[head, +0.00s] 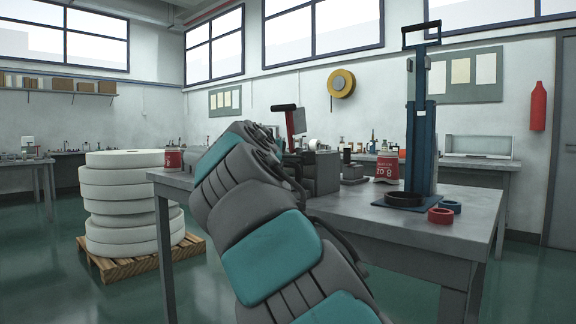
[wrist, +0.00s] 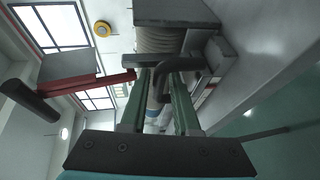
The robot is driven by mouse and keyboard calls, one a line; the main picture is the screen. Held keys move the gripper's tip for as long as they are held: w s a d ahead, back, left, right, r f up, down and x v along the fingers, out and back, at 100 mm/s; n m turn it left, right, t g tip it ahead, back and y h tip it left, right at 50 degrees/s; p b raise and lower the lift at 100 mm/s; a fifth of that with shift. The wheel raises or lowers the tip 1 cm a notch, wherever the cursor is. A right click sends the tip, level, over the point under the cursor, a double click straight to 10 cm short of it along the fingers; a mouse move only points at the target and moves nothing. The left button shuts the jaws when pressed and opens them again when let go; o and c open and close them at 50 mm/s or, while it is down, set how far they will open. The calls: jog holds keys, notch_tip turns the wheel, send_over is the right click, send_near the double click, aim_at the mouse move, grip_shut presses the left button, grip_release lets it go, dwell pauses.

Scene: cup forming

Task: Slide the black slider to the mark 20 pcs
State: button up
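My gripper (wrist: 160,78) shows in the wrist view with its two green fingers apart. A dark grey bent piece (wrist: 190,64) shows at the fingertips, partly behind them; I cannot tell whether they touch it. I cannot pick out the black slider or the 20 pcs mark for sure. The grey machine (head: 320,172) stands on the table in the head view, partly behind my arm, which also hides my gripper there. Its ribbed grey part (wrist: 160,38) shows beyond the fingers in the wrist view.
A red lever (head: 291,128) with a black grip rises from the machine; it also lies left of my fingers in the wrist view (wrist: 95,83). A blue press (head: 420,135), a black ring (head: 404,200) and red-white tubs stand on the table (head: 350,212). White rolls (head: 122,200) stand left.

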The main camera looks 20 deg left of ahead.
jog(key=shift+w, duration=0.15)
grip_shut()
dwell(1.4)
